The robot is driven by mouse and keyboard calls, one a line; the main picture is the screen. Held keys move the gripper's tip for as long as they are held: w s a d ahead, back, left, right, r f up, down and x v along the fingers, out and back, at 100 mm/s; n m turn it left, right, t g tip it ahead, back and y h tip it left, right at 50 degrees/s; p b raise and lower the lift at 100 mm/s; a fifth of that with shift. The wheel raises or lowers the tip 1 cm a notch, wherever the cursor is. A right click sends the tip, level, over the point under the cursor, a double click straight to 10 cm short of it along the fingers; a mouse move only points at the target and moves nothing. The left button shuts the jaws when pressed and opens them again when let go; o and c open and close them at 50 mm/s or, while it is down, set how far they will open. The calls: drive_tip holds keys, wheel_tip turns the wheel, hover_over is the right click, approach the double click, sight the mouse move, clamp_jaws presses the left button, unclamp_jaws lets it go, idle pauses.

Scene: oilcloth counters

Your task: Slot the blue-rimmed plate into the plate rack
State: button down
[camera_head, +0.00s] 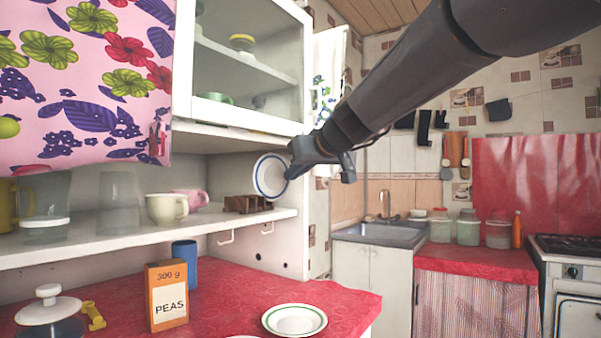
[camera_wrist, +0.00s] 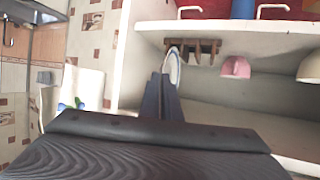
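The blue-rimmed plate (camera_head: 269,176) is white with a blue ring and stands nearly upright on edge in my gripper (camera_head: 292,169). In the wrist view the plate (camera_wrist: 172,66) shows as a thin edge-on sliver between the dark fingers of my gripper (camera_wrist: 164,90), which are closed on it. The plate rack (camera_head: 243,204) is a small brown wooden rack on the white shelf. The plate's lower edge is close to the rack's right end; I cannot tell whether they touch. In the wrist view the rack (camera_wrist: 204,46) lies just beyond the plate.
A pink cup (camera_head: 190,199) and a cream mug (camera_head: 166,208) stand left of the rack on the shelf (camera_head: 120,240). The cabinet (camera_head: 245,138) hangs above. A green-rimmed plate (camera_head: 294,320), a peas box (camera_head: 167,296) and a blue cup (camera_head: 184,253) are on the red counter below.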

drive_tip(key=shift+w+a+f+p, duration=0.1)
drive_tip(key=shift+w+a+p, duration=0.15)
drive_tip(key=shift+w+a, duration=0.8)
drive_tip(key=shift+w+a+f+p, duration=0.1)
drive_tip(key=shift+w+a+p, duration=0.1)
drive_tip(key=shift+w+a, duration=0.85)
drive_tip(key=shift+s+a+f+b, duration=0.2)
drive_tip(key=shift+s+f+b, duration=0.1)
drive_tip(key=shift+f+b, duration=0.55)
drive_tip(key=shift+r, duration=0.15)
drive_tip(key=c, duration=1.9)
unclamp_jaws()
drive_tip(key=shift+s, duration=0.1)
drive_tip(key=b+v, duration=0.1)
drive_tip(key=v, duration=0.6)
drive_tip(key=shift+s+d+r, duration=0.15)
drive_tip(key=shift+s+r, duration=0.05)
drive_tip(key=shift+s, duration=0.15)
